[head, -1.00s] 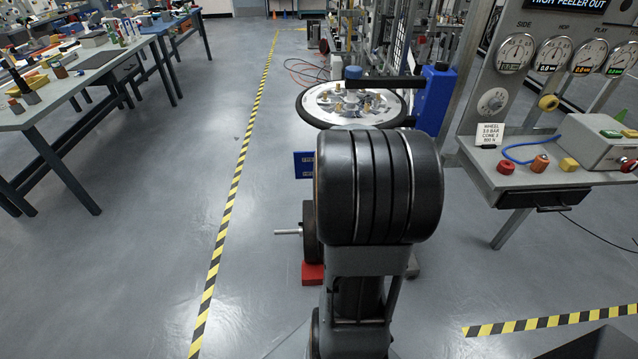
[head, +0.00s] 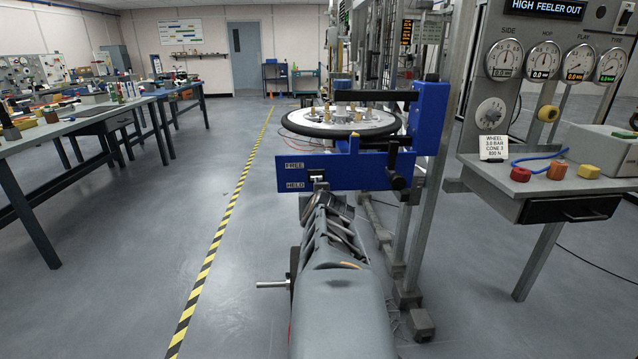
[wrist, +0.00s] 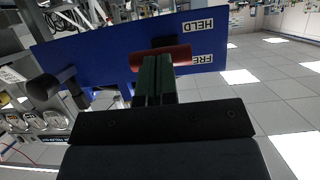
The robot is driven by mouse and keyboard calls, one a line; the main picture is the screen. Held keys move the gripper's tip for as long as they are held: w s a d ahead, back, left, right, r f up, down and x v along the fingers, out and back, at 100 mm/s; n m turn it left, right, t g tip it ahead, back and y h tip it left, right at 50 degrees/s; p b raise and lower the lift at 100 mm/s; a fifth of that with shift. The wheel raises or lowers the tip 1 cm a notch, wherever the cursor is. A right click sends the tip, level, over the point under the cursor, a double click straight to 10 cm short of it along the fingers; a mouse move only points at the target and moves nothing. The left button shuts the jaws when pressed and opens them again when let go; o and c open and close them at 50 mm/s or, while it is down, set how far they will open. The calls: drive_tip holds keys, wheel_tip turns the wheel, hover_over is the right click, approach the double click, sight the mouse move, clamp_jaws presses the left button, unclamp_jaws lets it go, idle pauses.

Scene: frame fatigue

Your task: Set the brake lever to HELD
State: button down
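The blue brake panel (head: 345,171) stands ahead of my arm in the head view, with a FREE label (head: 294,165) above a HELD label (head: 295,185). In the wrist view the panel (wrist: 90,60) appears upside down, with HELD (wrist: 198,25) above FREE (wrist: 208,59). The brake lever's red handle (wrist: 180,55) lies crosswise at my fingertips, level in that picture with FREE. My gripper (wrist: 154,66) has its two dark green fingers side by side with no clear gap. They overlap the handle; contact cannot be told. In the head view my arm hides the handle.
A spoked wheel (head: 345,122) lies flat above the panel. A gauge bench (head: 490,175) with a drawer stands at the right, beside metal posts (head: 430,200). A workbench (head: 75,126) is at the left. The floor around the striped line (head: 225,220) is clear.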

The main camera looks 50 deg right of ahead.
wheel_tip(320, 180, down, 2)
drive_tip(key=b, duration=0.3)
drive_tip(key=shift+w+d+b, duration=0.15)
drive_tip(key=shift+b, duration=0.2)
drive_tip(key=shift+r, duration=0.15)
drive_tip(key=shift+r+p, duration=0.6)
